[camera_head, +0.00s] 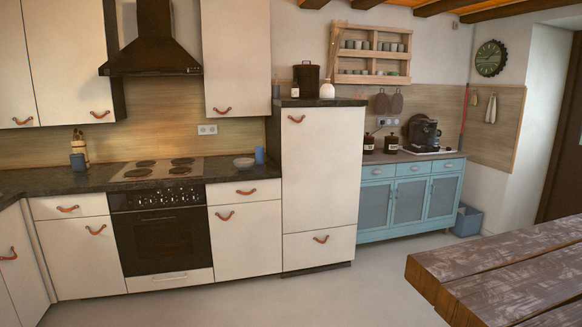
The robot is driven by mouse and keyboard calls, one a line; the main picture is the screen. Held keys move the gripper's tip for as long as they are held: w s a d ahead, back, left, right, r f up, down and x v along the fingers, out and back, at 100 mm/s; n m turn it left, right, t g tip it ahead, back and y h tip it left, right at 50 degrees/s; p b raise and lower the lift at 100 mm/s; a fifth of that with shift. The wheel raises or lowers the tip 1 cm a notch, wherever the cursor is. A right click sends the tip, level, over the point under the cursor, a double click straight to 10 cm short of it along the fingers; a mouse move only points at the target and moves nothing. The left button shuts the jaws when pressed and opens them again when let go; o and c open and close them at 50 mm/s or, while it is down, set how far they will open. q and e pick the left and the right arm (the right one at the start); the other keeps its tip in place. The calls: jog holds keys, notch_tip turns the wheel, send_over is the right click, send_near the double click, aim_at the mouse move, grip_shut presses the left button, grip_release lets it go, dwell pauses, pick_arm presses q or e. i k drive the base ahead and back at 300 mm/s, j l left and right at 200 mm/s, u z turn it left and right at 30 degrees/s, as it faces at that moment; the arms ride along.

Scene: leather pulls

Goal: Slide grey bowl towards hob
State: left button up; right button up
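The grey bowl (244,162) stands upright on the dark countertop, to the right of the hob. The hob (158,169) is a light panel with several dark round plates, set in the counter above the black oven. A short stretch of bare counter lies between the bowl and the hob's right edge. Neither of my grippers shows in the head view.
A blue cup (259,155) stands close to the bowl's right, beside the tall cabinet (321,175). A blue-grey cup (77,161) and a utensil holder (80,147) stand left of the hob. A wooden table (510,275) fills the lower right. The floor (240,300) before the counter is clear.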

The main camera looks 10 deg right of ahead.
aim_at(242, 165)
jog(key=i+z, duration=0.15)
jog(key=i, duration=3.4)
